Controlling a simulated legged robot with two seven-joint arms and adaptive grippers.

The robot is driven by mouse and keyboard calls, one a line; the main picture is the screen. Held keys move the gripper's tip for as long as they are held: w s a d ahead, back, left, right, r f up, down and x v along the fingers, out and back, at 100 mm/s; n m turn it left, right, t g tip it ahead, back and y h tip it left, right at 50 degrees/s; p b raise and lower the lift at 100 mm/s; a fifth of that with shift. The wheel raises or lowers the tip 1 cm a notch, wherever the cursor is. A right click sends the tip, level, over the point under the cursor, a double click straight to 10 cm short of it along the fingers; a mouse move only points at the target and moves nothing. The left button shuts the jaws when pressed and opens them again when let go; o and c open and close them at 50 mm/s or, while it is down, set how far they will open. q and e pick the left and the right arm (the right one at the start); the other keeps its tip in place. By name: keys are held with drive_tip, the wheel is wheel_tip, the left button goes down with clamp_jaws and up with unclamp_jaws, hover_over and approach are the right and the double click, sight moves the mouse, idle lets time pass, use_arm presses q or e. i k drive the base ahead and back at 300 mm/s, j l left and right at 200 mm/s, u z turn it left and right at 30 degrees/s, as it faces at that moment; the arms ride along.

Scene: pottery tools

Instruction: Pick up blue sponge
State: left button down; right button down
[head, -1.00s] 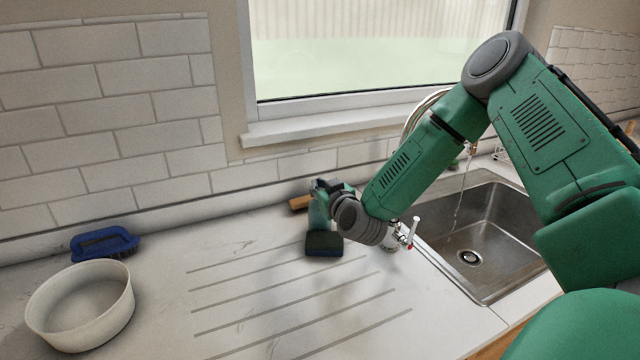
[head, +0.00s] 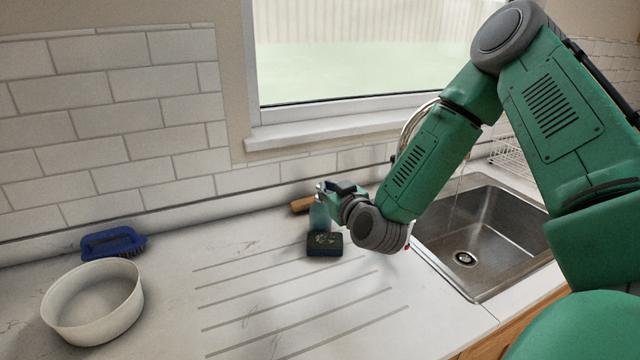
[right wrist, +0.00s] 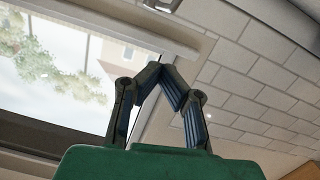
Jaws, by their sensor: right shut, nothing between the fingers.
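My left gripper is not in view.
A blue brush (head: 112,243) and a white round bowl (head: 66,327) are at the left. A steel sink (head: 500,222) is at the right. The grooved counter in front is clear.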

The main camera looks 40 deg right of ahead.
sight(318, 243)
drive_tip(key=k+j, duration=0.25)
drive_tip(key=k, duration=0.2)
drive_tip(key=k+j, duration=0.25)
drive_tip(key=k, duration=0.25)
